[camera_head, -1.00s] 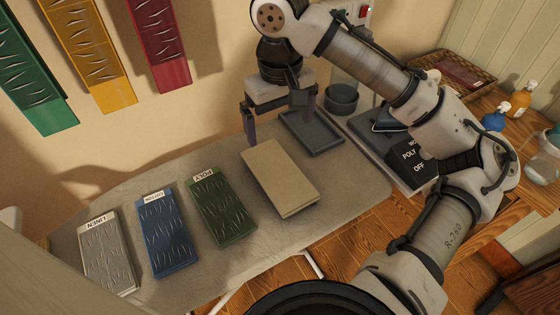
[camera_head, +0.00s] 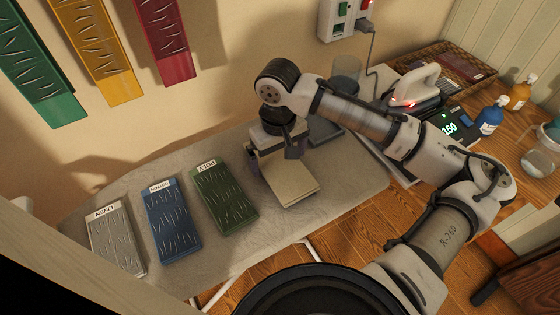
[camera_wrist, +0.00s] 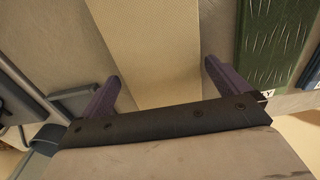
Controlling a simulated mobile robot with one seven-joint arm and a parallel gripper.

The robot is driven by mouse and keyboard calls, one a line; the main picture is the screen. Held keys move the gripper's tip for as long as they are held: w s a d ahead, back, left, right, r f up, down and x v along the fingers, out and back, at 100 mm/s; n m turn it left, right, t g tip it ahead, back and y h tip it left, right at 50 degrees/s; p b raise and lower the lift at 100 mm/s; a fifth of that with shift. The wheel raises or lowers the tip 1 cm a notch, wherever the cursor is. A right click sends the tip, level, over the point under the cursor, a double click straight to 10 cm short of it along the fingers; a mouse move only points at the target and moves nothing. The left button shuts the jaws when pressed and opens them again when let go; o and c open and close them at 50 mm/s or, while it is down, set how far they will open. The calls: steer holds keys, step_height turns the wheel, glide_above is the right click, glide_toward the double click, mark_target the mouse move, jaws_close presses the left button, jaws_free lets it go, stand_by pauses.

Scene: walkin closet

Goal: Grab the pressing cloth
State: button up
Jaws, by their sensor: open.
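The pressing cloth appears to be the flat beige folded piece (camera_head: 291,187) on the grey ironing board (camera_head: 352,188). Its far end is hidden under my gripper in the head view. My gripper (camera_head: 275,166) is open and points down over that far end. In the wrist view the beige cloth (camera_wrist: 150,45) runs between the two spread purple fingers of my gripper (camera_wrist: 160,76). Gaps show between the cloth and the fingers. I cannot tell whether the fingertips reach down to the cloth's level.
Green POLY (camera_head: 223,196), blue COTTON (camera_head: 171,221) and grey LINEN (camera_head: 117,240) slabs lie to the left on the board. An iron (camera_head: 414,86), a blue bottle (camera_head: 490,117) and a basket (camera_head: 447,68) stand at right.

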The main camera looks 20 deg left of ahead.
steer(key=shift+c, duration=0.4)
steer(key=c, duration=0.8)
